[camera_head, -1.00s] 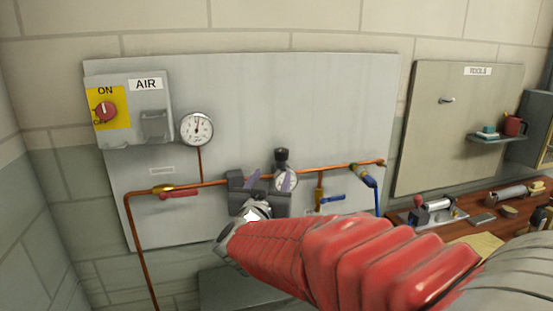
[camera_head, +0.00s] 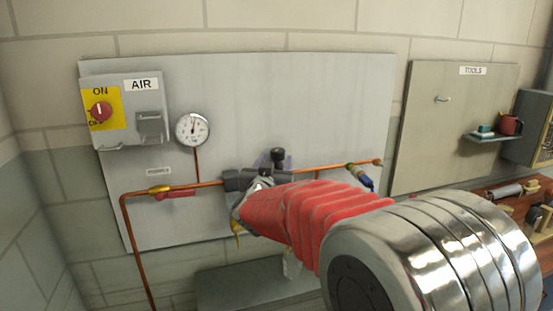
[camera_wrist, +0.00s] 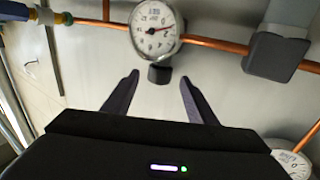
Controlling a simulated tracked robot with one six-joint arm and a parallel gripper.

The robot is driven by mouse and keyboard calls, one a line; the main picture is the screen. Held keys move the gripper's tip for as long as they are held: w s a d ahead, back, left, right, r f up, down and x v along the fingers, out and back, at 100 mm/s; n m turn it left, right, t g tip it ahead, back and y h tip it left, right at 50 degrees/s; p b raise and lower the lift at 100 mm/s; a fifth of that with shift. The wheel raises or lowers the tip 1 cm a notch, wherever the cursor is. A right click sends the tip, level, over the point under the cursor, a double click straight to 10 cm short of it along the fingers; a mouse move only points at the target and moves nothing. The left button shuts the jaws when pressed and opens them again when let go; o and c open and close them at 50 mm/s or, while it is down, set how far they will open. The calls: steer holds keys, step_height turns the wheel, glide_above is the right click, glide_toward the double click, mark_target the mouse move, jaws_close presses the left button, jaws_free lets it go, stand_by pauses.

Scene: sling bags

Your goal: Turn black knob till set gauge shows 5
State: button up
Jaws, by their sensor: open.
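The black knob (camera_head: 278,154) stands above the copper pipe on the grey wall panel. In the wrist view the knob (camera_wrist: 159,75) shows between my fingertips, next to the set gauge (camera_wrist: 154,28). That gauge is a round white dial with a red needle; its reading is too small to tell. In the head view my arm hides it. My gripper (camera_head: 275,161) is open at the knob, with one finger to each side of it in the wrist view (camera_wrist: 159,79). I cannot tell whether the fingers reach around the knob or touch it.
A larger gauge (camera_head: 193,129) hangs at the left of the panel, above a red-handled valve (camera_head: 176,192). The AIR box (camera_head: 140,105) has a red switch (camera_head: 101,111). A dark block (camera_wrist: 277,56) sits on the pipe beside the set gauge. A workbench is at right.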

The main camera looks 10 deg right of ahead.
mark_target(272, 155)
steer(key=shift+x, duration=1.7)
steer(key=shift+c, duration=0.3)
steer(key=c, duration=1)
steer(key=shift+a+r+m+g+h, duration=0.2)
steer(key=shift+m+g+h, duration=0.15)
steer(key=shift+h, duration=0.25)
steer(key=shift+w+a+m+g+h, duration=0.15)
steer(key=shift+m+g+h, duration=0.25)
steer(key=shift+m+h, duration=0.35)
steer(key=shift+w+a+m+g+h, duration=0.1)
steer(key=shift+m+g+h, duration=0.35)
steer(key=shift+h, duration=0.4)
steer(key=shift+w+a+m+g+h, duration=0.1)
steer(key=shift+w+m+g+h, duration=0.05)
steer(key=shift+m+g+h, duration=0.95)
steer(key=shift+w+a+m+g+h, duration=0.1)
steer(key=shift+w+m+g+h, duration=0.05)
steer(key=shift+m+g+h, duration=0.85)
steer(key=shift+w+a+m+g+h, duration=0.15)
steer(key=shift+m+g+h, duration=0.65)
steer(key=shift+g, duration=0.5)
steer(key=shift+m+g, duration=0.25)
steer(key=shift+g, duration=0.15)
